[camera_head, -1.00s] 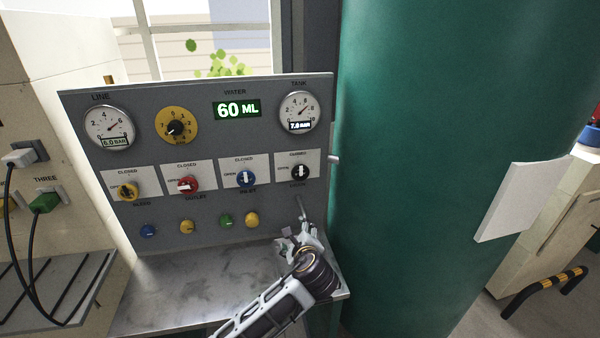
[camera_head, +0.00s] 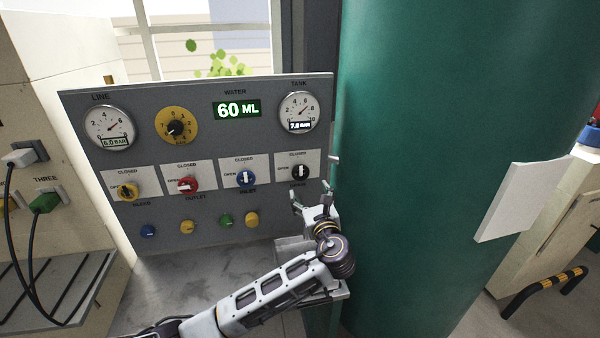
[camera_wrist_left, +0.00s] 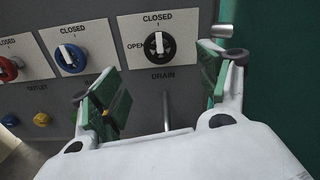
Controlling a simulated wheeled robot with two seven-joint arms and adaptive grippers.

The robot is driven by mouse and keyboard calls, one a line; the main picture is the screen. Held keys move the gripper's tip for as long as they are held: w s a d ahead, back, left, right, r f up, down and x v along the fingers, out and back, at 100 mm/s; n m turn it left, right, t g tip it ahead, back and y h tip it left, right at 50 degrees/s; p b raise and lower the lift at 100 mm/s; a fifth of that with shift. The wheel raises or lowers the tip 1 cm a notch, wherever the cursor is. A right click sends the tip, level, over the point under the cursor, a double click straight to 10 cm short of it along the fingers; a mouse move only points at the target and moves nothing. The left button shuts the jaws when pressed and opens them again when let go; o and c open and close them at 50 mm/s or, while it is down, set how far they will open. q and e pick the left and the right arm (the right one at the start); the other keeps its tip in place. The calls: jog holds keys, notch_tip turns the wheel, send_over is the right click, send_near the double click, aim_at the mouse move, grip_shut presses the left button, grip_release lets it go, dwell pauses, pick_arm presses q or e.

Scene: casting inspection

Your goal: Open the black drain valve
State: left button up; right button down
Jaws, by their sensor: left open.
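The black drain valve (camera_head: 300,173) is a round black knob with a white handle on a white plate, at the right end of the valve row on the grey panel. In the left wrist view the black drain valve (camera_wrist_left: 159,46) has its white handle upright, by the CLOSED mark; OPEN is on its left. My left gripper (camera_head: 312,194) is open and empty, just below and in front of the valve. In the left wrist view its fingers (camera_wrist_left: 165,85) stand on either side of the valve's plate, apart from the knob. My right gripper is not in view.
The blue valve (camera_head: 246,179), red valve (camera_head: 187,185) and yellow valve (camera_head: 125,191) sit left of the drain valve. Coloured buttons line the panel (camera_head: 205,218) below. A large green tank (camera_head: 440,180) stands close on the right. A metal shelf (camera_head: 165,285) lies below.

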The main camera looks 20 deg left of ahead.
aim_at(301, 174)
pick_arm(q)
jog(key=shift+w, duration=0.1)
jog(key=shift+p+x, duration=1.45)
jog(key=shift+x, duration=5.4)
jog(key=shift+a, duration=0.1)
jog(key=c, duration=1.1)
jog(key=shift+o, duration=0.2)
